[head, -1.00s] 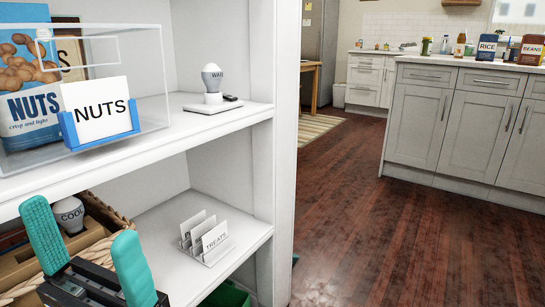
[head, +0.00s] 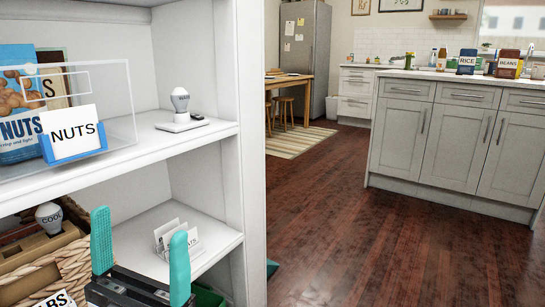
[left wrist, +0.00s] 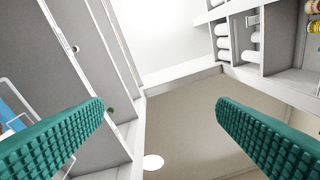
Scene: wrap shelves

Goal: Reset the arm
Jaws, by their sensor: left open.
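My left gripper (head: 140,262) has teal ridged fingers and stands at the lower left of the head view, in front of the lower shelf. Its fingers are spread wide with nothing between them. In the left wrist view the same gripper (left wrist: 162,120) shows both fingers apart, with the ceiling and shelf sides beyond. My right gripper is not in view.
The white shelf unit (head: 253,160) fills the left side. Its upper shelf holds a clear bin with a NUTS card (head: 73,134) and a bulb on a stand (head: 180,104). Below are a wicker basket (head: 72,268) and a card rack (head: 176,240). Open floor (head: 370,235) lies to the right.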

